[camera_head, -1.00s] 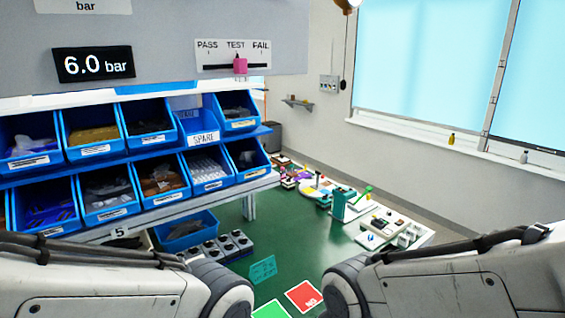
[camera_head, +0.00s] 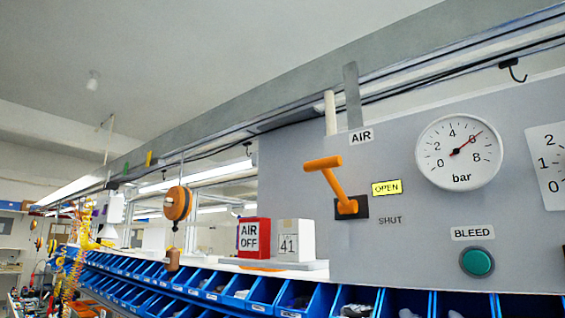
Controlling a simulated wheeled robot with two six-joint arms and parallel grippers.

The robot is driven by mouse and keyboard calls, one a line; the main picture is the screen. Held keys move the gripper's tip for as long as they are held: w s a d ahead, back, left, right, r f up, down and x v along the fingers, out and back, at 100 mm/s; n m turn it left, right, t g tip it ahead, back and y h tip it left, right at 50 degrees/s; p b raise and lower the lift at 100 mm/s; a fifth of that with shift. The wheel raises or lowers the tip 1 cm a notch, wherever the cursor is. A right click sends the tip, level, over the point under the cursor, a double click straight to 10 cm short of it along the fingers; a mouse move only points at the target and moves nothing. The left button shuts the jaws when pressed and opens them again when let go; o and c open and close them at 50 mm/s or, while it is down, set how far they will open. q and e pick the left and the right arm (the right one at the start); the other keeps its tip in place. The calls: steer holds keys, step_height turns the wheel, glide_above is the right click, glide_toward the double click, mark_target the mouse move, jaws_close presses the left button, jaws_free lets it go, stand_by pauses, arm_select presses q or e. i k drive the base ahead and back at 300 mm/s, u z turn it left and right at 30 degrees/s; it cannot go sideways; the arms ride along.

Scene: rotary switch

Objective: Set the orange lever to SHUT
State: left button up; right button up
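The orange lever (camera_head: 333,187) is mounted on a grey panel (camera_head: 400,260) under a label reading AIR (camera_head: 361,136). Its pivot sits on a black plate, and its arm slants up and to the left, ending in a crossbar handle. To the right of the pivot are a yellow OPEN label (camera_head: 386,188) and, below it, plain SHUT lettering (camera_head: 390,221). The lever does not point at the SHUT lettering. Neither of my grippers shows in the head view.
A pressure gauge (camera_head: 459,152) and a green BLEED button (camera_head: 477,263) are on the panel to the right. A red AIR OFF block (camera_head: 254,238) and a white block marked 41 (camera_head: 296,240) stand left of the panel. Blue bins (camera_head: 262,294) run along below.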

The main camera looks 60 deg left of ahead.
mark_target(345, 206)
steer(key=u, duration=1.45)
